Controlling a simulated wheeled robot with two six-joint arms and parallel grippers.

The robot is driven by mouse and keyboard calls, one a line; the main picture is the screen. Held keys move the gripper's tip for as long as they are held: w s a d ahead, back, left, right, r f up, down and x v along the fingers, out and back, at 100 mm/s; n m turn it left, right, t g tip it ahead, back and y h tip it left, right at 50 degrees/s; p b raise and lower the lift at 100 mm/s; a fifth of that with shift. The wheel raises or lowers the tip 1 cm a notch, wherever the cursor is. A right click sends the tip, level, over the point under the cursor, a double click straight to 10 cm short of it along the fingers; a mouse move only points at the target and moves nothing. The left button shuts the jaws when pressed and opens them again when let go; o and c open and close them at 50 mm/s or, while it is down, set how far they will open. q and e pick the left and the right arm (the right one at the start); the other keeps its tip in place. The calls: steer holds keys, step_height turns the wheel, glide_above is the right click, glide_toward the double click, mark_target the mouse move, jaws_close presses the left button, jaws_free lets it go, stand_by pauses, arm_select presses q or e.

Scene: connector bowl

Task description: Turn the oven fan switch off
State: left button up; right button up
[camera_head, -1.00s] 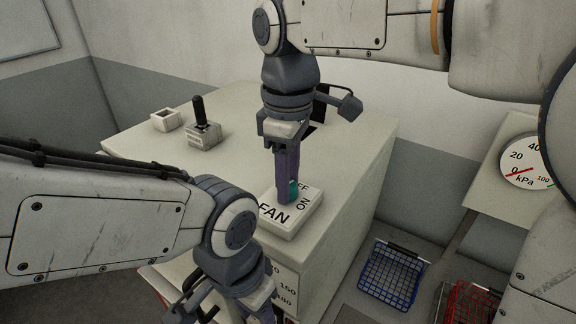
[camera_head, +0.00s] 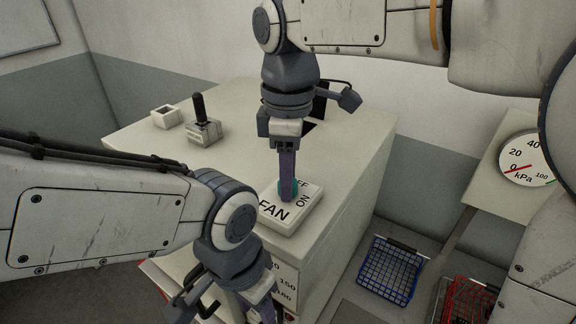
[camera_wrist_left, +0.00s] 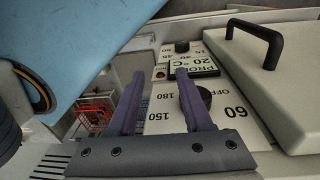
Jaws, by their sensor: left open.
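The fan switch's white plate (camera_head: 292,219), marked FAN, ON and OFF, sits on the oven top in the head view. Its teal knob (camera_head: 296,189) shows in small parts at both sides of my right gripper's purple fingers. My right gripper (camera_head: 288,196) points straight down over the knob, fingers seen edge-on, so its grip on the knob cannot be told. The knob's pointing direction is mostly hidden. My left gripper (camera_wrist_left: 160,76) is open in the left wrist view, near the oven's front dial (camera_wrist_left: 201,97); its fingertips are cut off low in the head view.
A joystick box (camera_head: 204,132) and a small white square box (camera_head: 166,117) stand on the oven top (camera_head: 240,150). A kPa gauge (camera_head: 527,160) is at the right. Blue (camera_head: 388,272) and red (camera_head: 468,303) baskets lie lower right. The left wrist view shows a black-handled lid (camera_wrist_left: 275,85).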

steer(key=o, duration=0.4)
steer(key=shift+o, duration=0.2)
steer(key=shift+r, duration=0.1)
step_height(320, 180, up, 10)
steer(key=shift+r+b, duration=0.2)
steer(key=shift+b, duration=0.1)
